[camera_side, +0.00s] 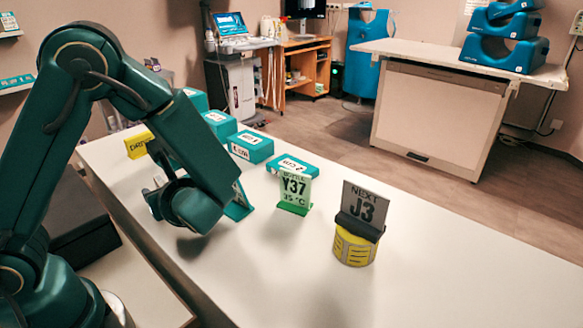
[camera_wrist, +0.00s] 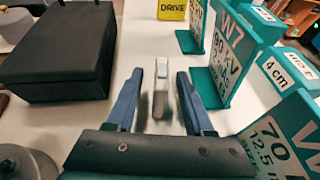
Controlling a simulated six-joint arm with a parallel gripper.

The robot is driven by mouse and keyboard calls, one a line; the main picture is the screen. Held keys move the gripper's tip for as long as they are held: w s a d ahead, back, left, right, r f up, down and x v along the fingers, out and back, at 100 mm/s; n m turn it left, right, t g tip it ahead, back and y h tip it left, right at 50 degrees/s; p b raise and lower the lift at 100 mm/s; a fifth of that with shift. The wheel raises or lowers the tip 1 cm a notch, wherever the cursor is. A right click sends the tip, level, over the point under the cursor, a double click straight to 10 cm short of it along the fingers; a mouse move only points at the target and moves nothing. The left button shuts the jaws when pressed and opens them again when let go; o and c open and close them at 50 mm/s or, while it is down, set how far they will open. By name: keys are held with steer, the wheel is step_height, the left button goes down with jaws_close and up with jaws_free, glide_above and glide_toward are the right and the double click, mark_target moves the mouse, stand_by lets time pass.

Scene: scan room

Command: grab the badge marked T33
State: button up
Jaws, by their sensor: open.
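I cannot read T33 on anything in either view. My gripper (camera_wrist: 160,78) is open, its two blue fingers either side of a small upright grey-and-white object (camera_wrist: 161,92) in the wrist view. I see no marking on that object and cannot tell whether the fingers touch it. In the side view my gripper (camera_side: 158,196) is low over the white table, and my arm hides part of the scene. Readable signs are a green Y37 (camera_side: 295,188), a grey J3 (camera_side: 364,207) on a yellow base, and a teal W7 (camera_wrist: 228,52).
A teal sign starting 70 (camera_wrist: 275,140) stands close on the right. A yellow DRIVE sign (camera_wrist: 172,9) is farther off. Several teal boxes (camera_side: 250,146) line the table's far edge. A black box (camera_wrist: 60,55) lies left. The white table's (camera_side: 450,265) near right is clear.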

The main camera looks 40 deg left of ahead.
jaws_close()
steer(key=shift+r, duration=0.15)
